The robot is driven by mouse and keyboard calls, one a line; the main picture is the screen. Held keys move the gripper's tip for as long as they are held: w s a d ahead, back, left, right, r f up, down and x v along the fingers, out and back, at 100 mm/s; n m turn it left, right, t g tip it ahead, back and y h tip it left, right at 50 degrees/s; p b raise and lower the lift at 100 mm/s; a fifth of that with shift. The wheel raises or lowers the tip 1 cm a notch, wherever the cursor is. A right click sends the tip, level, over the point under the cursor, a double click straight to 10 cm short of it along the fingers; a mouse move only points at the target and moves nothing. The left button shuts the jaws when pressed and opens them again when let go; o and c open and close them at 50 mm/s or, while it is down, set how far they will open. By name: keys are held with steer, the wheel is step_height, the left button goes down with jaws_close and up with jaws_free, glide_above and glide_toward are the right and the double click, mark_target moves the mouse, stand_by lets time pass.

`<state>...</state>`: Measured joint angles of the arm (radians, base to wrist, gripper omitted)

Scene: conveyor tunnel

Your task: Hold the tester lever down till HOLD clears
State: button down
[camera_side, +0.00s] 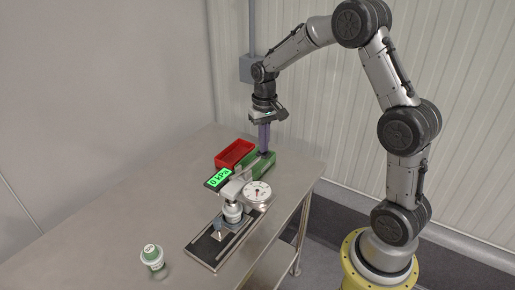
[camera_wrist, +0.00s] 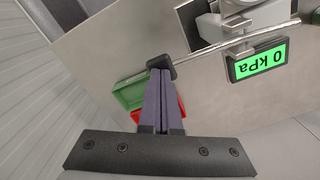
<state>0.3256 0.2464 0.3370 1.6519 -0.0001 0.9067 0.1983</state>
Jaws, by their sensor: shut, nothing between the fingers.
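The tester stands on a dark base plate (camera_side: 205,248) on the metal table, with a round dial (camera_side: 257,194) and a green display (camera_side: 219,178) reading 0 kPa. The display shows upside down in the wrist view (camera_wrist: 258,60), also 0 kPa; I see no HOLD word. The lever (camera_wrist: 225,46) is a thin metal rod ending in a black grip (camera_wrist: 161,67). My gripper (camera_side: 264,151) is shut and empty, pointing down at the lever's end. In the wrist view its fingertips (camera_wrist: 160,74) overlap the grip's edge; I cannot tell whether they touch it.
A green bin (camera_side: 262,169) and a red bin (camera_side: 234,153) sit behind the tester, near the lever's end. The table's left part is clear. A wall rises behind the table.

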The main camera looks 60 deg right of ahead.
steer(key=shift+f, duration=0.45)
steer(key=shift+d+f, duration=0.1)
steer(key=shift+f, duration=0.15)
steer(key=shift+s+f, duration=0.2)
steer(key=shift+f, duration=0.15)
stand_by(3.0)
steer(key=shift+w+a+r, duration=0.1)
steer(key=shift+a+r, duration=0.05)
steer(key=shift+r, duration=1)
steer(key=shift+w+a+r, duration=0.1)
steer(key=shift+a+r, duration=0.05)
steer(key=shift+r, duration=0.95)
steer(key=shift+s+a+r, duration=0.1)
steer(key=shift+a+r, duration=0.1)
steer(key=shift+r, duration=1.45)
step_height(320, 180, up, 5)
steer(key=shift+r, duration=0.1)
